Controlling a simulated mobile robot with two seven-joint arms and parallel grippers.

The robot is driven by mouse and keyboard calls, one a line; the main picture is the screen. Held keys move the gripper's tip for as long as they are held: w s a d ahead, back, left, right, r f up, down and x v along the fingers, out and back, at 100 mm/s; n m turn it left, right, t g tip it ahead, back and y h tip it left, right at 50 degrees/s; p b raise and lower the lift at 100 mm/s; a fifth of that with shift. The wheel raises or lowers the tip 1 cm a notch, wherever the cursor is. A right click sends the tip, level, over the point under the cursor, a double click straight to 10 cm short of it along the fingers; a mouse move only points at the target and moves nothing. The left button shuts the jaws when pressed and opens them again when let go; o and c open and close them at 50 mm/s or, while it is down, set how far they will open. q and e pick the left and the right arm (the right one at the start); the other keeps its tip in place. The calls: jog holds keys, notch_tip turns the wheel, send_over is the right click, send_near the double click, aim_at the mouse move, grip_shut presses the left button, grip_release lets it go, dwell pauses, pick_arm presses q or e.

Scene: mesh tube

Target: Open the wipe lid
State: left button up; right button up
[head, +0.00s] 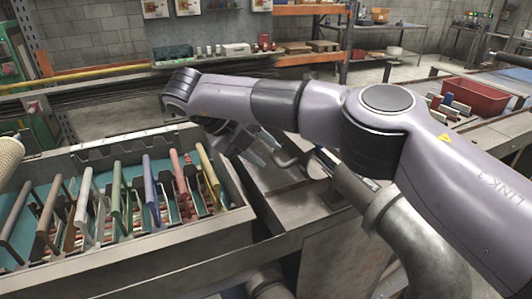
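My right arm reaches in from the right and bends down at its far end. My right gripper (262,153) is small, dark and partly hidden by the arm. It hangs over a grey metal surface (262,184) just right of the tool rack, close to a curved metal piece (289,159) that looks like a handle. I cannot tell whether they touch, or whether the fingers are open or shut. I cannot clearly pick out the wipe lid; the arm hides part of this area. My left gripper is not in view.
A metal rack (200,243) with several upright coloured handles stands at the left. A beige mesh tube (9,158) shows at the left edge. A red bin (472,97) sits on the right-hand bench. Shelves with small items line the back wall.

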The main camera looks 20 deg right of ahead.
jog(key=shift+v, duration=2.95)
jog(key=shift+f, duration=0.1)
